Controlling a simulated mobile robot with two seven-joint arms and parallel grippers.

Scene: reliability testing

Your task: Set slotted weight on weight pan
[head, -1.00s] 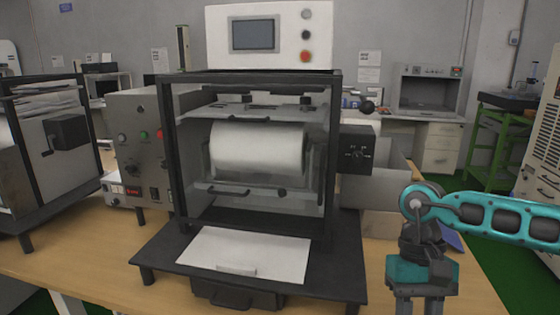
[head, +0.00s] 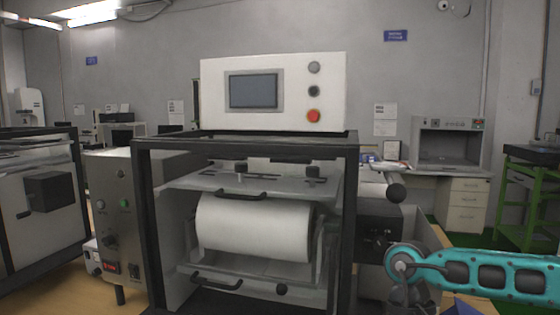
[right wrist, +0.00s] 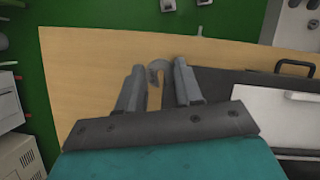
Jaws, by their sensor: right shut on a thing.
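My right gripper (right wrist: 159,72) shows in the right wrist view with its two fingers a little apart. It is shut on a small grey, rounded piece with a slot, the slotted weight (right wrist: 158,66), at its fingertips above the wooden table. In the head view only my teal right arm shows at lower right; the gripper and weight are below the frame. The test machine (head: 352,220) stands in the middle, with a white roll (head: 255,228) under a pale plate (head: 205,184) bearing two knobs. I cannot tell which part is the weight pan. My left gripper is not in view.
A grey control box (head: 125,215) is at left. The wooden table (right wrist: 85,65) is bare left of the gripper in the right wrist view.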

